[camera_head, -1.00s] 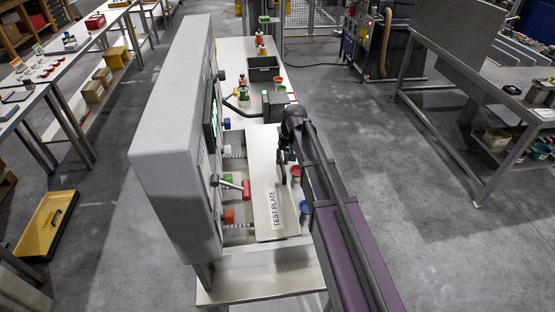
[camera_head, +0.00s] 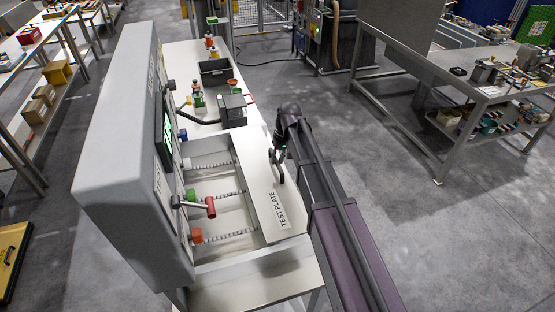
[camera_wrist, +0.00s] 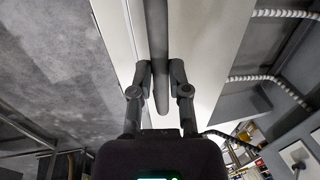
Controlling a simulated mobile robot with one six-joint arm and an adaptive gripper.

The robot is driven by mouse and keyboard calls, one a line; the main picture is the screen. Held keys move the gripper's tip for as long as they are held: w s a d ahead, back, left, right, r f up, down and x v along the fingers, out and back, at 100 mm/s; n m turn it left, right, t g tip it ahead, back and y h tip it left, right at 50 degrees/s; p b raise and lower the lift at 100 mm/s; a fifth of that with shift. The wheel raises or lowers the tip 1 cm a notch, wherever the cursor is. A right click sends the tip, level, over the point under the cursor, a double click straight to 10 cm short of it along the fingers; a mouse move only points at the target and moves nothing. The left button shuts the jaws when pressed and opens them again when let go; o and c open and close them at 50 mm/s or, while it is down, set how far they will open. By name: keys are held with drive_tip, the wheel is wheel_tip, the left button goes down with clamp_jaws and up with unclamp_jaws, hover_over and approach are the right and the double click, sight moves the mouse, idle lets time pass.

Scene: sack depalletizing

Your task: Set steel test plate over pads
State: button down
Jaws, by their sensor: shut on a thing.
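The pale steel test plate (camera_head: 256,178), lettered TEST PLATE, lies lengthwise along the right side of the open bench bay. In the wrist view the plate (camera_wrist: 207,45) spreads on both sides of a dark bar handle. My gripper (camera_head: 279,168) is over the plate; in the wrist view its two fingers (camera_wrist: 160,78) are shut on the handle (camera_wrist: 158,40) from either side. I cannot tell whether the plate touches the bench or hangs just above it. I cannot make out the pads. Ribbed white lines (camera_head: 222,236) cross the bay left of the plate.
A grey console (camera_head: 125,150) stands along the bay's left side, with a red-ended lever (camera_head: 210,207) jutting over it. A dark bin (camera_head: 216,71), small pots (camera_head: 198,98) and a dark box (camera_head: 233,111) stand behind the plate.

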drive_tip(key=shift+w+d, duration=0.25)
drive_tip(key=shift+d, duration=0.1)
